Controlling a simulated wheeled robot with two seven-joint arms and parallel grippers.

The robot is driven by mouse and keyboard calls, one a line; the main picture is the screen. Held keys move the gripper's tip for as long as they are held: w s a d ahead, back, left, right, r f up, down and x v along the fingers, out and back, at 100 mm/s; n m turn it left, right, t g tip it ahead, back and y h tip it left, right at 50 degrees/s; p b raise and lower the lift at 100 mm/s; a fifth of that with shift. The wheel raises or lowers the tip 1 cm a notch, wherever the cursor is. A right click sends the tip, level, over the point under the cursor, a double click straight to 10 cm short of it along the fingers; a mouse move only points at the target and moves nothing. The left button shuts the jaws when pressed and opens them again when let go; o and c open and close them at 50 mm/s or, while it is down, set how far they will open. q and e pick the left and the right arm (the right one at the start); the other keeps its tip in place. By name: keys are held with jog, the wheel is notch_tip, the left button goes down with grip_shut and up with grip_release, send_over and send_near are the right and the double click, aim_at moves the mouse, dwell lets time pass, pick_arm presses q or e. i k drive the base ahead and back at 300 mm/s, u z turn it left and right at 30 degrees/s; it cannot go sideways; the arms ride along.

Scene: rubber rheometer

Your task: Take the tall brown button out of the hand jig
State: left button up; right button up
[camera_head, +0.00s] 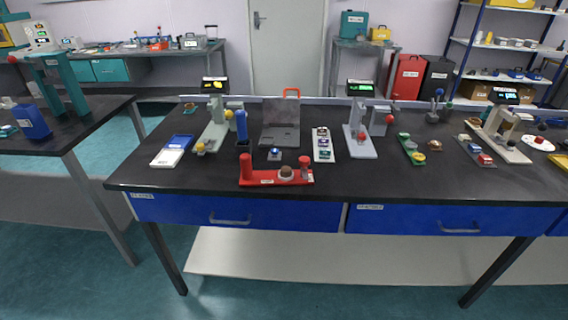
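A red base (265,182) with a red post at each end stands near the front edge of the dark bench, left of centre, and looks like the hand jig. A small brown round piece with a pale lower part (286,172) sits on it beside the right post, and may be the tall brown button. Its exact height and how it is seated are too small to tell. Neither of my grippers shows in this view.
The dark bench (340,184) carries grey-green and grey presses (361,140), a clear-shielded grey stand (281,125), a blue-and-white tray (172,150) and a white strip of samples (322,145). A green fixture (405,142) stands to the right. The front strip beside the red base is clear.

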aim_at(286, 172)
jog(key=k, duration=0.5)
jog(key=z, duration=1.6)
jog(key=i, duration=0.85)
jog(key=u, duration=0.75)
